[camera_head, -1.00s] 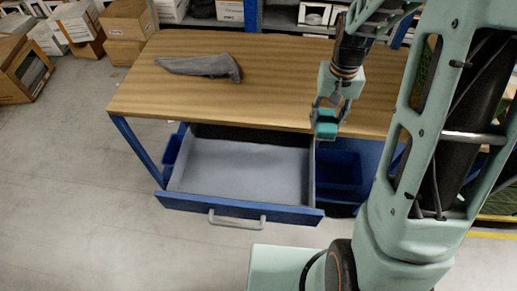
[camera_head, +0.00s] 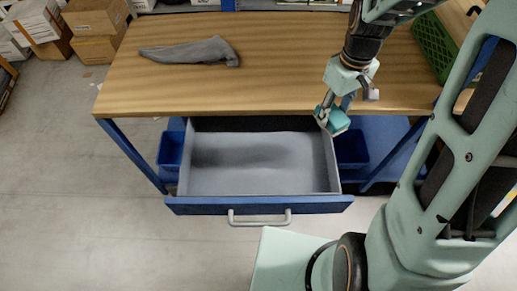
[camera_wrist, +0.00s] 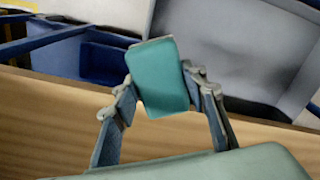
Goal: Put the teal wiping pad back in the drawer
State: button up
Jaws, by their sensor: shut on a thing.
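The teal wiping pad (camera_wrist: 160,76) is a small rounded block held between the two fingers of my gripper in the wrist view. My gripper (camera_head: 328,113) is shut on the pad (camera_head: 336,121), which shows in the head view at the bench's front edge, by the drawer's back right corner. The drawer (camera_head: 262,206) is pulled open below the bench top. Its grey inside looks empty, with a dark shadow across its floor. The drawer (camera_wrist: 235,52) also shows beyond the pad in the wrist view.
The wooden bench top (camera_head: 270,85) carries a grey cloth (camera_head: 190,51) at the left and a green crate (camera_head: 433,47) at the right. Blue bins (camera_head: 170,150) sit under the bench on both sides of the drawer. Cardboard boxes (camera_head: 95,17) stand behind at the left.

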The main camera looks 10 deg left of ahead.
jog(key=s+a+f+n+b, duration=0.5)
jog(key=n+b, duration=0.1)
jog(key=n, duration=0.6)
send_over(258, 152)
jog(key=d, duration=0.1)
notch_tip(258, 152, down, 10)
jog(key=shift+s+r+b, duration=0.15)
jog(key=shift+r+b, duration=0.05)
jog(key=shift+b, duration=0.2)
jog(key=shift+a+f, duration=0.3)
jog(key=shift+f, duration=0.2)
jog(key=shift+a+f, duration=0.1)
jog(key=shift+f, duration=1.45)
